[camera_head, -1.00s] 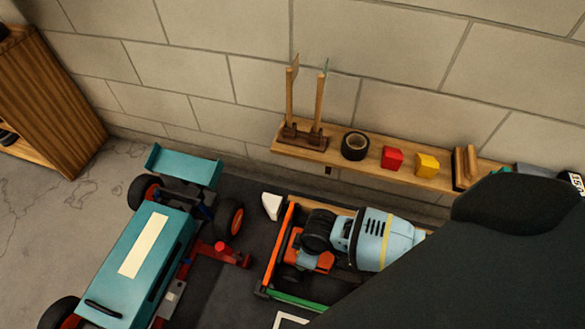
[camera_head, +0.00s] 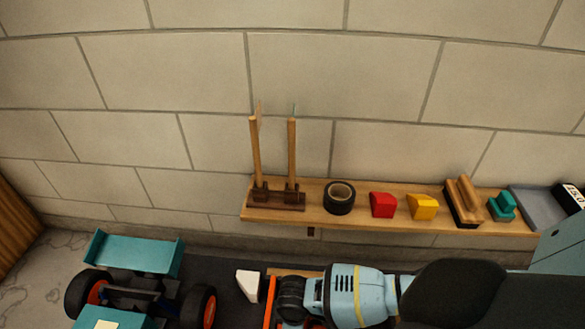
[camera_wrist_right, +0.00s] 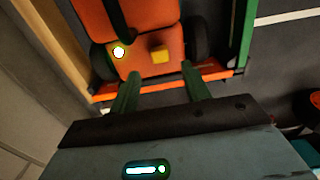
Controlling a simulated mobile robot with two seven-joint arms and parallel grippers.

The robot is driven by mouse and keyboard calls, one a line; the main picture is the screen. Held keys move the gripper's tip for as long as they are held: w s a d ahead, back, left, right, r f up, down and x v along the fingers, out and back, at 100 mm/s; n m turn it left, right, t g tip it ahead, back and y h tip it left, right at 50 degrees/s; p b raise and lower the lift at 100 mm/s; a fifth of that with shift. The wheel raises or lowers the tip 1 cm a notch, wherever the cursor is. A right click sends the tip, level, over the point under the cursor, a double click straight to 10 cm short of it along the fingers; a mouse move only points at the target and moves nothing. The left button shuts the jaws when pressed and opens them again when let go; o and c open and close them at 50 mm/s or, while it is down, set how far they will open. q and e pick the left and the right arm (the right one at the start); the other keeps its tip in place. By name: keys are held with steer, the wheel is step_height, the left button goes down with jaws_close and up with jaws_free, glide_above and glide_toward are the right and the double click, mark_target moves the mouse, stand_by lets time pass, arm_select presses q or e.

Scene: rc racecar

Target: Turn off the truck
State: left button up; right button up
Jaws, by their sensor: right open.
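In the right wrist view, an orange vehicle (camera_wrist_right: 145,32), which I take to be the truck, has dark wheels at its sides. A lit white round spot (camera_wrist_right: 119,52) and a small yellow block (camera_wrist_right: 159,54) sit on its near end. My right gripper (camera_wrist_right: 160,75) is open and empty. Its two green fingers point at this end, either side of the yellow block in the picture; I cannot tell the remaining gap. In the head view my light blue right arm hides most of the vehicle. My left gripper is not in view.
A frame with an orange bar (camera_wrist_right: 165,88) and a green bar (camera_wrist_right: 241,35) surrounds the vehicle. A teal racecar (camera_head: 138,254) stands at left. A wooden shelf (camera_head: 335,222) on the wall holds black tape (camera_head: 340,198), a red block (camera_head: 383,205) and a yellow block (camera_head: 422,207).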

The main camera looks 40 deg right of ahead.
step_height(320, 180, down, 5)
steer(key=b, duration=0.2)
steer(key=shift+f+b, duration=0.2)
steer(key=shift+b, duration=0.2)
steer(key=shift+f+b, duration=0.3)
steer(key=shift+f, duration=0.2)
steer(key=shift+c, duration=0.2)
jaws_close()
